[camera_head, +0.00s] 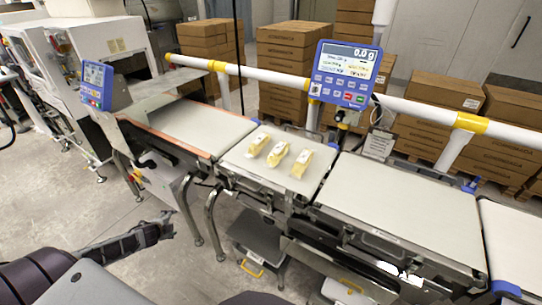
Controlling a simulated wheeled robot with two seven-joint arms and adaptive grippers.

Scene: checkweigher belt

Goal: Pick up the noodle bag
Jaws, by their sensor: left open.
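Three small pale yellow packs with white labels lie side by side, apart, on the weighing section (243,168) of the belt in the head view. They look like noodle bags: the left one (258,145), the middle one (278,154) and the right one (301,164). Which one the task means cannot be told. My left gripper (164,228) is low at the lower left, in front of the belt line and well away from the bags. It is open and holds nothing. My right gripper is not in view.
A blue display (346,74) reading 0.0 g stands behind the weighing section. A white rail (270,77) with yellow joints runs behind the belts. The right belt (400,207) and left belt (205,127) are empty. Stacked cartons (288,60) stand behind.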

